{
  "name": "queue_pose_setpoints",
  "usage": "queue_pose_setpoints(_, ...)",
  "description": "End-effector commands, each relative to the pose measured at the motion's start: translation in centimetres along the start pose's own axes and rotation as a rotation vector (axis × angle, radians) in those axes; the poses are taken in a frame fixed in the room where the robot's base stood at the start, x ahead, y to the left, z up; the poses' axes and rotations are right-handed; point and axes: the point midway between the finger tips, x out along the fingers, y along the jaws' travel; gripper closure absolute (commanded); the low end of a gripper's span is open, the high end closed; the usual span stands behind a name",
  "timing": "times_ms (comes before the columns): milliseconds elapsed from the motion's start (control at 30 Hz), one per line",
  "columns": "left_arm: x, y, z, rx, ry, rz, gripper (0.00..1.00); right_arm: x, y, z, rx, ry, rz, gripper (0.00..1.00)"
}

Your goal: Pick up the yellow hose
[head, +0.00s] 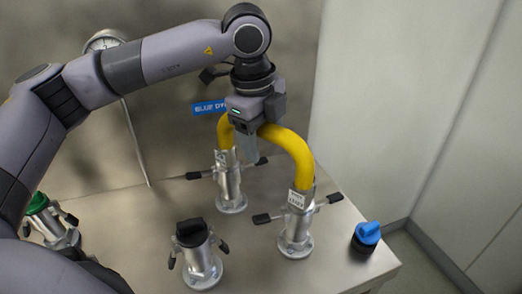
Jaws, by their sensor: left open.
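The yellow hose (294,147) is a thick bent tube. Its two ends sit in two upright metal couplings with side levers, a rear one (231,190) and a front right one (297,228). My left gripper (249,143) points down at the top of the hose's bend, toward its left side. It is open, with a grey finger showing in front of the hose. The gripper body hides part of the bend, and I cannot tell whether the fingers touch the hose. My right gripper is not in view.
A coupling with a black cap (191,232) stands at the front middle, and one with a green cap (38,203) at left. A blue-capped part (367,236) is near the right edge of the table (135,215). A gauge (105,40) and a blue label (207,109) are on the back panel.

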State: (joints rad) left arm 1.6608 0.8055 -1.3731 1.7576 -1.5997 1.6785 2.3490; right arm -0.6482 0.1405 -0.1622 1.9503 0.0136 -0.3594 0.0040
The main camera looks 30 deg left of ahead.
Motion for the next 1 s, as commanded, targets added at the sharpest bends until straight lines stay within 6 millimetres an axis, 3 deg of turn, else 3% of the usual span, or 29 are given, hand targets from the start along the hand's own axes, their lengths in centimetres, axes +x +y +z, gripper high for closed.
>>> queue_pose_setpoints(67,0.0,0.0,0.0,0.000,0.000,0.000,0.37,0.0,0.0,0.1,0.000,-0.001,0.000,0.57)
queue_pose_setpoints(100,0.0,0.0,0.0,0.000,0.000,0.000,0.44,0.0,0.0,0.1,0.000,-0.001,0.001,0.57)
queue_pose_setpoints(267,0.0,0.0,0.0,0.000,0.001,0.000,0.96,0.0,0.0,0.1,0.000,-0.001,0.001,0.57)
queue_pose_setpoints(300,-0.1,0.0,0.0,0.000,0.001,0.000,0.98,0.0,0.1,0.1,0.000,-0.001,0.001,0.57)
queue_pose_setpoints(733,-1.1,-0.3,0.0,-0.001,0.002,-0.006,0.98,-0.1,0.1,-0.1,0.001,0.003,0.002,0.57)
queue_pose_setpoints(867,-2.7,-0.6,0.0,-0.001,0.002,-0.007,0.98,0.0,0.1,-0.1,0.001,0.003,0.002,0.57)
queue_pose_setpoints(1000,-5.6,-1.2,-0.1,-0.001,0.003,-0.009,0.98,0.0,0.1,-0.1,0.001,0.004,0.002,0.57)
